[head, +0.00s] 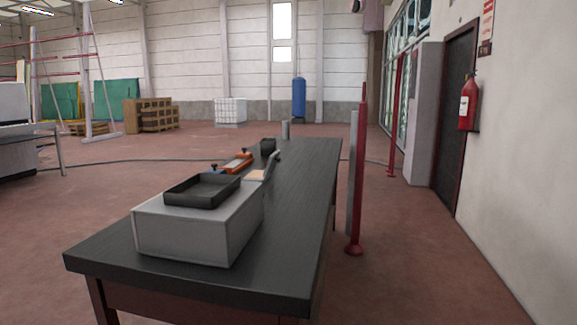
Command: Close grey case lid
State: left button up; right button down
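A light grey box-shaped case (185,235) sits at the near end of a long black-topped table (300,200). Its top looks flat, and I see no raised lid; I cannot tell its lid or seam from here. A shallow black tray (203,197) lies on top of the case and covers much of its upper face. Neither of my grippers shows in the head view.
Behind the case on the table are an orange tool (238,162), a dark small object (268,147) and a grey cylinder (285,130). A red post (357,200) stands right of the table. A wall with a fire extinguisher (467,105) bounds the right; floor at left is open.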

aim_at(273, 157)
jog(key=k+u, duration=0.2)
jog(key=k, duration=0.2)
jog(key=k+j+u, duration=0.15)
jog(key=k, duration=0.2)
jog(key=u, duration=1.5)
jog(key=l+u, duration=0.55)
jog(key=u, duration=0.2)
jog(key=k+l, duration=0.15)
jog(key=l, duration=0.4)
jog(key=k+l, duration=0.15)
jog(key=l, duration=0.4)
jog(key=k+l, duration=0.15)
jog(key=l, duration=0.45)
jog(key=k+l, duration=0.15)
jog(key=l, duration=0.4)
jog(key=k+l, duration=0.15)
jog(key=l, duration=0.4)
jog(key=k+l, duration=0.15)
jog(key=l, duration=0.4)
jog(key=k+l, duration=0.15)
jog(key=l, duration=0.4)
jog(key=k+l, duration=0.15)
jog(key=l, duration=0.45)
